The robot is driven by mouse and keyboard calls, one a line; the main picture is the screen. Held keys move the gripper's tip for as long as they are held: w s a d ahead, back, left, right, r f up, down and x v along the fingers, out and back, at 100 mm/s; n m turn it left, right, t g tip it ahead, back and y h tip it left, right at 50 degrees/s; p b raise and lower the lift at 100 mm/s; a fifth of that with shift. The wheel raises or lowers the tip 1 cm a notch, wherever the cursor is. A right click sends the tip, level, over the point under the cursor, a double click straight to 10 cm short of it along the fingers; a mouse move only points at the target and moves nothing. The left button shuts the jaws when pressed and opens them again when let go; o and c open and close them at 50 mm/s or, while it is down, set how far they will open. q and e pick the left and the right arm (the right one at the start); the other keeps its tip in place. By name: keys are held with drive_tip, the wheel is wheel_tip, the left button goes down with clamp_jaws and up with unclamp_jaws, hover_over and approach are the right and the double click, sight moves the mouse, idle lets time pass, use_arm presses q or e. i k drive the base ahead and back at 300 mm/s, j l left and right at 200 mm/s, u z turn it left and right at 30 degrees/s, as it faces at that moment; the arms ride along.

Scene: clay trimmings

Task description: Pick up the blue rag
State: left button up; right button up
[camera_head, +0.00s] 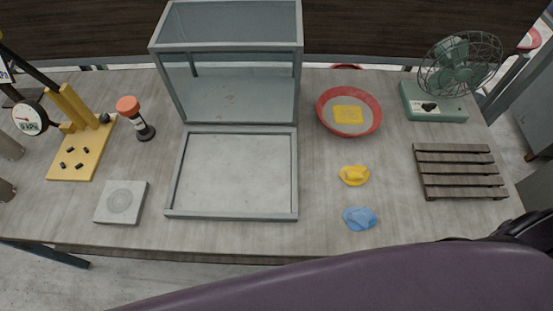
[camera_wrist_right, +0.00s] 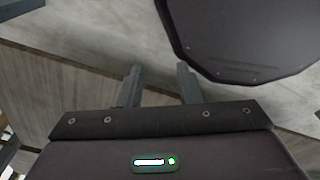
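The blue rag (camera_head: 360,218) lies crumpled on the grey table near its front edge, right of centre in the head view. Nothing touches it. My right gripper (camera_wrist_right: 159,84) shows in the right wrist view, its two fingers apart and nothing between them. The rag does not show in that view, and I cannot tell how far the gripper is from it. My left gripper is in neither view.
A yellow rag (camera_head: 354,176) lies just behind the blue one. Behind that is a red dish (camera_head: 323,118) holding a yellow piece (camera_head: 348,114). A slatted wooden rack (camera_head: 458,171) is right; a glass-sided case (camera_head: 232,129) is left. My purple arm fills the front.

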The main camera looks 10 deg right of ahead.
sight(358, 219)
drive_tip(key=k+l+z, duration=0.1)
drive_tip(key=z, duration=0.25)
drive_tip(key=l+z, duration=0.15)
drive_tip(key=z, duration=0.2)
drive_tip(key=k+l+z, duration=0.1)
drive_tip(key=z, duration=0.2)
drive_tip(key=i+l, duration=0.05)
drive_tip(key=l, duration=0.05)
